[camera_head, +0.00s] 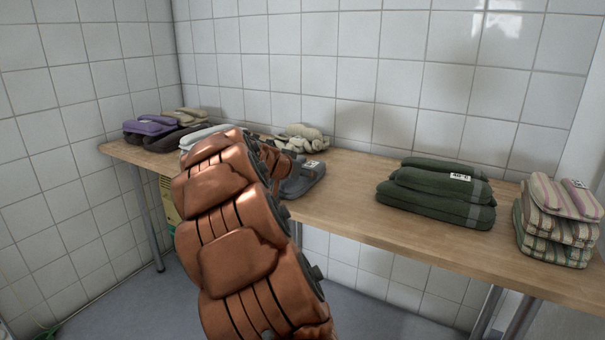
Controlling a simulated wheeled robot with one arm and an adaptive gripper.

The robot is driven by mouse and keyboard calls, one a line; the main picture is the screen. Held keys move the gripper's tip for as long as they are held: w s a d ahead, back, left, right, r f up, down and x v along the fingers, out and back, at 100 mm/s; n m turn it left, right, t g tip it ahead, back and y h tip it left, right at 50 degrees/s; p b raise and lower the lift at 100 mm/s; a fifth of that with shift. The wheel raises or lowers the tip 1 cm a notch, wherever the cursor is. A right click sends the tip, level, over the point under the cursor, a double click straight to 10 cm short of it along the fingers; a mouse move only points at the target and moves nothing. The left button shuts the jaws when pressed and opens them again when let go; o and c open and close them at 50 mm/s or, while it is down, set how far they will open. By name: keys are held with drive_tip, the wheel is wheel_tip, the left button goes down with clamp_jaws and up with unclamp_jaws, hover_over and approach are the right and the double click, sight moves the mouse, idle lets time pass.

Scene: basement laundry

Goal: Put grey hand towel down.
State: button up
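A grey folded cloth (304,180), which looks like the grey hand towel, shows in the head view just right of my copper-coloured arm, at the front part of the wooden table (345,207). A small pale label is on its top right. My arm covers its left part. My gripper is hidden behind my arm, so I cannot see its fingers or whether it touches the towel. I cannot tell whether the towel rests fully on the table.
A green folded stack (437,192) and a striped stack (558,219) stand on the right. Purple and dark cloths (150,126), a pale grey cloth (200,136) and beige cloths (303,138) lie left and behind. The table is bare between the grey and green cloths. Tiled walls close the back and left.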

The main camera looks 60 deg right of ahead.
drive_tip(key=shift+o, duration=1.4)
drive_tip(key=shift+r+p, duration=0.25)
drive_tip(key=shift+p, duration=0.05)
drive_tip(key=p+v, duration=0.1)
drive_tip(key=v, duration=1.1)
drive_tip(key=shift+f+p, duration=0.15)
drive_tip(key=shift+p, duration=0.25)
drive_tip(key=s+a+f+n+g+y, duration=0.1)
drive_tip(key=s+a+f+n+y, duration=0.3)
drive_tip(key=a, duration=0.6)
drive_tip(key=s+a+f+n+y, duration=0.2)
drive_tip(key=s+a+f+n, duration=0.15)
drive_tip(key=a+f, duration=0.45)
drive_tip(key=s+a+f+n+g+y, duration=0.1)
drive_tip(key=s+a+f+n+y, duration=0.3)
drive_tip(key=a, duration=0.8)
drive_tip(key=s+a+f+n+g+y, duration=0.2)
drive_tip(key=s+a+n, duration=0.4)
drive_tip(key=s+a, duration=0.7)
drive_tip(key=shift+s+a, duration=0.3)
drive_tip(key=shift+a, duration=0.9)
